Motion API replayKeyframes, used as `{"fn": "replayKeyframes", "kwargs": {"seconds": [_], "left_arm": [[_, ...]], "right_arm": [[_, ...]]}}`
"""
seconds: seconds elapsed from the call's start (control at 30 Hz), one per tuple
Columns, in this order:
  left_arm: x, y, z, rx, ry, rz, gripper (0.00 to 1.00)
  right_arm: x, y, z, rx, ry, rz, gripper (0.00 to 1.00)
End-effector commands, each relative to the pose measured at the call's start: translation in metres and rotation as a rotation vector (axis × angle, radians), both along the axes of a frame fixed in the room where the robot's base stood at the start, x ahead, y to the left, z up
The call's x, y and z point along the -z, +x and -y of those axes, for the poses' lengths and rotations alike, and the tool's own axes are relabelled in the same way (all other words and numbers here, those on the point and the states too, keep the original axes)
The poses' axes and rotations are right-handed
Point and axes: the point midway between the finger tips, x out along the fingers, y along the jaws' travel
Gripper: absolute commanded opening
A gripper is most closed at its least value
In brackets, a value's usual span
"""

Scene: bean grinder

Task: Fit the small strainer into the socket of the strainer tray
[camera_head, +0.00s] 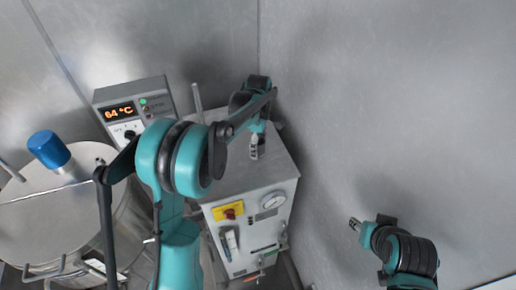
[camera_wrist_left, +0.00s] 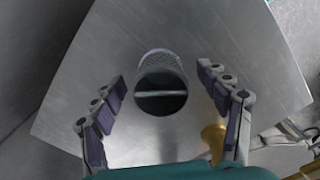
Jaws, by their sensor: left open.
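In the left wrist view a small strainer (camera_wrist_left: 156,58) shows as a round, perforated metal cup with a dark mouth and a bar across it. It is on a flat metal top (camera_wrist_left: 115,45). My left gripper (camera_wrist_left: 165,95) is open, with one finger on each side of the strainer and a visible gap on both sides. In the head view my left gripper (camera_head: 254,150) is over the cabinet top, and the strainer is hidden there. I cannot make out the strainer tray's socket. My right gripper (camera_head: 356,224) is at the lower right, apart from the cabinet; its jaws are too small to judge.
A cabinet (camera_head: 262,215) with a gauge and red switch stands below my left gripper. A control box (camera_head: 125,105) reading 64 °C and a large steel vessel (camera_head: 50,215) with a blue cap are at the left. A brass part (camera_wrist_left: 214,138) is near the right finger.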

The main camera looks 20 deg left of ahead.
Motion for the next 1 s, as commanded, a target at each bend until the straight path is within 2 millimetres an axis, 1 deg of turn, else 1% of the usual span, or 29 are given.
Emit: {"fn": "replayKeyframes", "kwargs": {"seconds": [0.23, 0.27, 0.3, 0.37, 0.4, 0.43, 0.47, 0.53, 0.57, 0.83, 0.93, 1.0], "left_arm": [[0.003, 0.0, 0.0, 0.0, 0.0, 0.0, 0.75], [0.003, 0.0, 0.0, 0.0, 0.0, 0.0, 0.7], [0.003, 0.0, 0.0, 0.0, 0.0, 0.0, 0.59], [0.003, 0.0, 0.0, 0.0, 0.0, 0.0, 0.43], [0.003, 0.0, 0.0, 0.0, 0.0, 0.0, 0.33], [0.003, 0.0, 0.0, 0.0, 0.0, 0.0, 0.25], [0.003, 0.0, 0.0, 0.0, 0.0, 0.0, 0.2], [0.003, 0.0, 0.0, 0.0, 0.0, 0.0, 0.2], [0.002, 0.0, 0.0, 0.0, 0.0, 0.0, 0.15], [0.0, 0.0, 0.0, 0.0, 0.0, 0.0, 0.15], [-0.007, 0.0, 0.0, 0.0, 0.0, 0.0, 0.15], [-0.015, 0.0, 0.0, 0.0, 0.0, 0.0, 0.15]], "right_arm": [[0.0, 0.0, 0.0, 0.0, 0.0, 0.0, 0.4], [0.0, 0.0, 0.0, 0.0, 0.0, 0.0, 0.4], [0.0, 0.0, 0.0, 0.0, 0.0, 0.0, 0.4], [0.0, 0.0, 0.0, 0.0, 0.0, 0.0, 0.4], [0.0, 0.0, 0.0, 0.0, 0.0, 0.0, 0.4], [0.0, 0.0, 0.0, 0.0, 0.0, 0.0, 0.4], [0.0, 0.0, 0.0, 0.0, 0.0, 0.0, 0.4], [0.0, 0.0, 0.0, 0.0, 0.0, 0.0, 0.4], [0.0, 0.0, 0.0, 0.0, 0.0, 0.0, 0.4], [0.0, 0.0, 0.0, 0.0, 0.0, 0.0, 0.4], [0.0, 0.0, 0.0, 0.0, 0.0, 0.0, 0.4], [0.001, 0.0, 0.0, 0.0, 0.0, 0.0, 0.4]]}}
